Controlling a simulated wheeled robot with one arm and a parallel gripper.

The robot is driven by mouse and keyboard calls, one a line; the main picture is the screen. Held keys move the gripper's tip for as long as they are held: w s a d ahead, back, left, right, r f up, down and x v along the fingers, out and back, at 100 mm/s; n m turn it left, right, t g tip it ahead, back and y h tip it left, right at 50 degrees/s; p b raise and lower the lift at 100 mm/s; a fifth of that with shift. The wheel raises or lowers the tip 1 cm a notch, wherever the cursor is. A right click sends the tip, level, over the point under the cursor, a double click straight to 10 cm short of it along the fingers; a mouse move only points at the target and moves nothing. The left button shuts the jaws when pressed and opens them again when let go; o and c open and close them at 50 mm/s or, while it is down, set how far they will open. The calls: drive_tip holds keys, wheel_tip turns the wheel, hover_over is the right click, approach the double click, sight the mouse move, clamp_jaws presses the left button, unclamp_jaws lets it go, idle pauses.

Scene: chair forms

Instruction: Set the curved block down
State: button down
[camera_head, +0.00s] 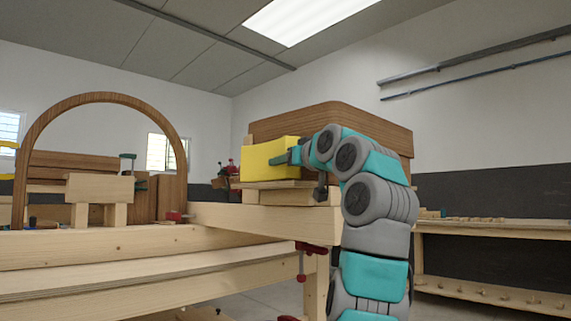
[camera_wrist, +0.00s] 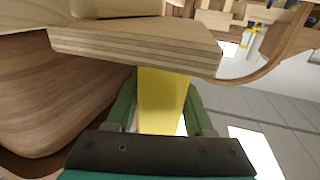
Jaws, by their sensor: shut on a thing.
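The curved block (camera_head: 266,161) is yellow, with a slightly dipped top edge in the head view. My gripper (camera_head: 291,156) is shut on its right end, reaching in from the right. In the wrist view the yellow block (camera_wrist: 160,100) lies between the two green fingers of my gripper (camera_wrist: 162,97). The block is just over a stack of pale plywood boards (camera_head: 290,194) on the workbench. Its lower edge looks at or very near the top board; I cannot tell if it touches. The plywood edge (camera_wrist: 135,48) crosses the wrist view and hides the block's far part.
A large brown curved wooden form (camera_head: 345,118) stands right behind the block. A tall brown arch (camera_head: 100,97) stands on the workbench (camera_head: 110,245) at left, around small wooden blocks. Red clamps (camera_head: 301,262) hang at the bench's right end. A shelf bench (camera_head: 500,229) is at far right.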

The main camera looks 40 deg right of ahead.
drive_tip(key=shift+f, duration=0.2)
drive_tip(key=shift+c, duration=1.4)
unclamp_jaws()
drive_tip(key=shift+s+d, duration=0.1)
